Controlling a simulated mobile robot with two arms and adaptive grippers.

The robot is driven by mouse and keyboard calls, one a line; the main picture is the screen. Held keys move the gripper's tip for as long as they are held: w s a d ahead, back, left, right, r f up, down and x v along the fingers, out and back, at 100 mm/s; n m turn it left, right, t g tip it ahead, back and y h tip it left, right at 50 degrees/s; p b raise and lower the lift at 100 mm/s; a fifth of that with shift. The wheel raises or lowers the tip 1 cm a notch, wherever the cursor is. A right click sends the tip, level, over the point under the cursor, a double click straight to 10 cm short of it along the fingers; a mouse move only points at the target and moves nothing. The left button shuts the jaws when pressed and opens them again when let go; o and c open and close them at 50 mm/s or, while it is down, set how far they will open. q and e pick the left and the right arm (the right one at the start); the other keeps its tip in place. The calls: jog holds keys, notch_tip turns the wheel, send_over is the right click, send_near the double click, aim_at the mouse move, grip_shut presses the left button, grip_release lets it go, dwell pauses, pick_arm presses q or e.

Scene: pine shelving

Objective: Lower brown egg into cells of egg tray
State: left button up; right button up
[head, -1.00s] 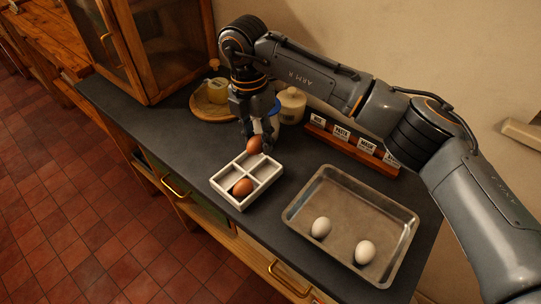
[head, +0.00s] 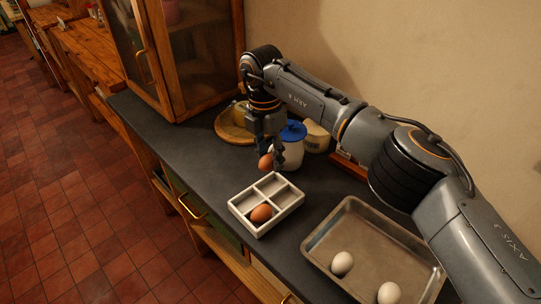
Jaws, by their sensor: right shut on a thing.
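A brown egg (head: 265,162) is held in my right gripper (head: 268,152), just above the far side of the white egg tray (head: 250,229). The tray is divided into square cells and sits on the dark counter. Another brown egg (head: 261,213) lies in the cell nearest the front. The other cells that I see look empty. The fingers partly hide the held egg. My left gripper is not in view.
A metal tray (head: 328,219) with two white eggs (head: 342,262) stands to the right. Behind the gripper are a blue-lidded jar (head: 291,150), a cream jar (head: 316,138) and a round wooden board (head: 228,128). A wooden cabinet (head: 187,60) stands at the back left.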

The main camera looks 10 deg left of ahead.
aim_at(268, 154)
dwell(0.5)
jog(key=shift+f+b, duration=0.6)
jog(key=shift+f, duration=0.4)
jog(key=shift+f+b, duration=1.35)
jog(key=shift+f, duration=0.8)
dwell(0.7)
jog(key=o, duration=0.8)
jog(key=shift+r, duration=0.15)
jog(key=r, duration=0.7)
jog(key=a+r, duration=0.1)
jog(key=r, duration=0.3)
jog(key=shift+w+r, duration=0.3)
jog(key=shift+r, duration=0.05)
